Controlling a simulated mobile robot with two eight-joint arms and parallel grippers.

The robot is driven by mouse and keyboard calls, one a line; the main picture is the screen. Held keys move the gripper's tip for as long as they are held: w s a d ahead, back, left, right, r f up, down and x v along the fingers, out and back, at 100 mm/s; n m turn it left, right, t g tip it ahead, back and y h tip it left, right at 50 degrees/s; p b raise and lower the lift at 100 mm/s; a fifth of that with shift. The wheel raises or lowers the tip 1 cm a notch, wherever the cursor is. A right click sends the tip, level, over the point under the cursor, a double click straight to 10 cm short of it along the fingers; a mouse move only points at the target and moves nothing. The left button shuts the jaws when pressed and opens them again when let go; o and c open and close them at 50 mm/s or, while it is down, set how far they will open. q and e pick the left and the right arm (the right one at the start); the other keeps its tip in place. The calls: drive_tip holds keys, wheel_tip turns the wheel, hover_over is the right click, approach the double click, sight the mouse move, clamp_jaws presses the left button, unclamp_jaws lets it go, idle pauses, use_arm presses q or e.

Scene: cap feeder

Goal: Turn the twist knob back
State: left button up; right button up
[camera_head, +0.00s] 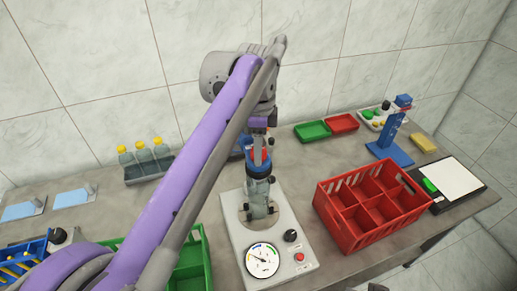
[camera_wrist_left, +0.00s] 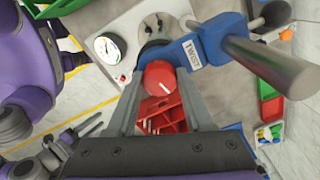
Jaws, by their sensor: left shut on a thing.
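The twist knob (camera_wrist_left: 159,77) is red and round, with a short white mark on its top, set on a blue head labelled TWIST (camera_wrist_left: 192,52). In the head view the knob (camera_head: 258,155) is partly hidden by my gripper, above a clear bottle-like piece (camera_head: 257,192) on the grey base plate. My left gripper (camera_head: 257,147) comes down from above. In the left wrist view its two fingers (camera_wrist_left: 160,88) lie on either side of the knob, shut on it.
The base plate (camera_head: 285,217) carries a dial gauge (camera_head: 262,260), a black knob (camera_head: 291,236) and a red button (camera_head: 299,257). A red divided crate (camera_head: 368,205) stands to the right. A rack of yellow-capped bottles (camera_head: 145,160) and a green bin (camera_head: 205,250) are to the left.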

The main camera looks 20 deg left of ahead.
use_arm(q)
clamp_jaws()
drive_tip(key=n+p, duration=0.1)
drive_tip(key=n, duration=0.2)
drive_tip(key=shift+r, duration=0.15)
drive_tip(key=n+p, duration=0.1)
drive_tip(key=n, duration=0.3)
drive_tip(key=shift+n, duration=1.4)
drive_tip(key=o, duration=1)
unclamp_jaws()
